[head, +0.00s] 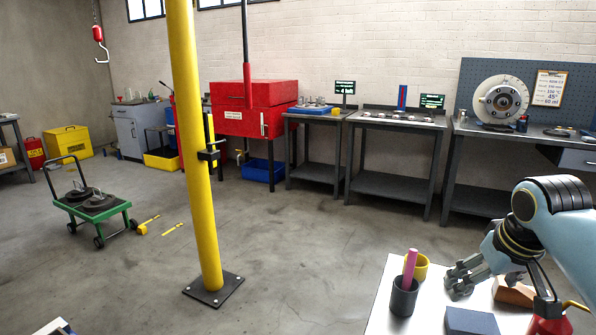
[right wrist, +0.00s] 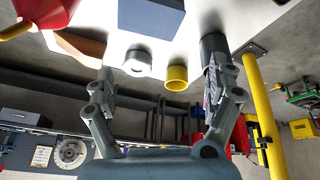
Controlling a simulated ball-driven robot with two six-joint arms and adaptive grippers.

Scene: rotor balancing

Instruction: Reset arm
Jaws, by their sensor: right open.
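My right gripper (head: 458,277) comes in from the right, low over the white table (head: 384,322), with its fingers pointing left. It also shows in the right wrist view (right wrist: 162,88), where its two fingers are spread wide with nothing between them. In the head view, a dark cup (head: 403,300) holding a pink stick (head: 410,266) stands left of the fingers, with a yellow cup (head: 420,268) just behind it. My left gripper is not in view.
A blue-grey box (head: 470,322), a wooden block (head: 514,293) and a red can (head: 548,322) crowd the table near my right arm. A yellow post (head: 197,150) rises from the floor on the left.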

